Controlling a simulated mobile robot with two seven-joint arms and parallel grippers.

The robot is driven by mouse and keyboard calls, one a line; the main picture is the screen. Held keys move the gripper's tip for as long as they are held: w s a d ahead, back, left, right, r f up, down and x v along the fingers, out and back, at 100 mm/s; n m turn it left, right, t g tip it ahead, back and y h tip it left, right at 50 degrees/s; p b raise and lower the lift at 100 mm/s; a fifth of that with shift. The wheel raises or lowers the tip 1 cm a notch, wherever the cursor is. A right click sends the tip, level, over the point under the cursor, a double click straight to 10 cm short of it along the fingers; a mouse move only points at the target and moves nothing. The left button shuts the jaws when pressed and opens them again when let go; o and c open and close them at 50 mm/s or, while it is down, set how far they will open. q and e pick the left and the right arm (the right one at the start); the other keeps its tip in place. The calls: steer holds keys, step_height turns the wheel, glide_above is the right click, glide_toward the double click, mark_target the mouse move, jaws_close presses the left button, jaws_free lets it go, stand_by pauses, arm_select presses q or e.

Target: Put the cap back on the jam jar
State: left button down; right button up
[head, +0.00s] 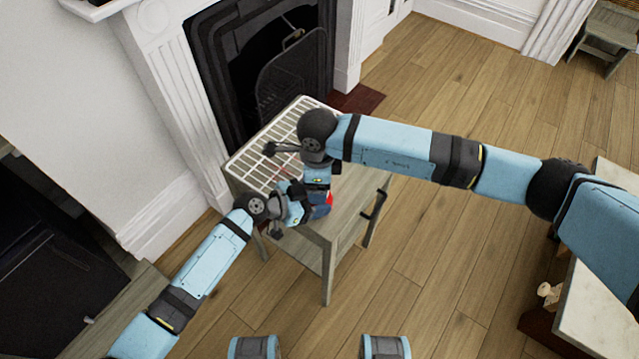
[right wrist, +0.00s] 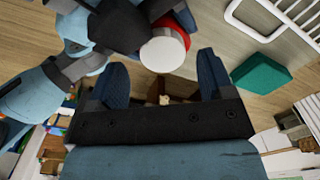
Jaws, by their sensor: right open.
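A red and white round piece (right wrist: 165,50) shows in the right wrist view, a pale disc facing the camera with red around its far side. It looks like the jam jar; I cannot tell whether the pale disc is its cap. My left gripper (head: 300,207) appears shut on it, above the small table. Only a bit of red (head: 330,198) shows in the head view. My right gripper (right wrist: 164,66) is open, its two blue fingers apart, with the pale disc just beyond and between their tips. No separate cap can be made out.
The small grey wooden table (head: 345,215) carries a white wire rack (head: 262,143) at its back. A green block (right wrist: 262,73) lies beside the rack. The fireplace (head: 255,50) is behind. A marble-topped piece (head: 600,310) stands at the right; the wooden floor between is clear.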

step_height(320, 180, up, 2)
steer(key=shift+r, duration=0.2)
steer(key=o, duration=0.5)
steer(key=shift+d, duration=0.1)
steer(key=shift+w, duration=0.1)
step_height(320, 180, up, 12)
arm_select(q)
steer(key=shift+c, duration=0.8)
jaws_free()
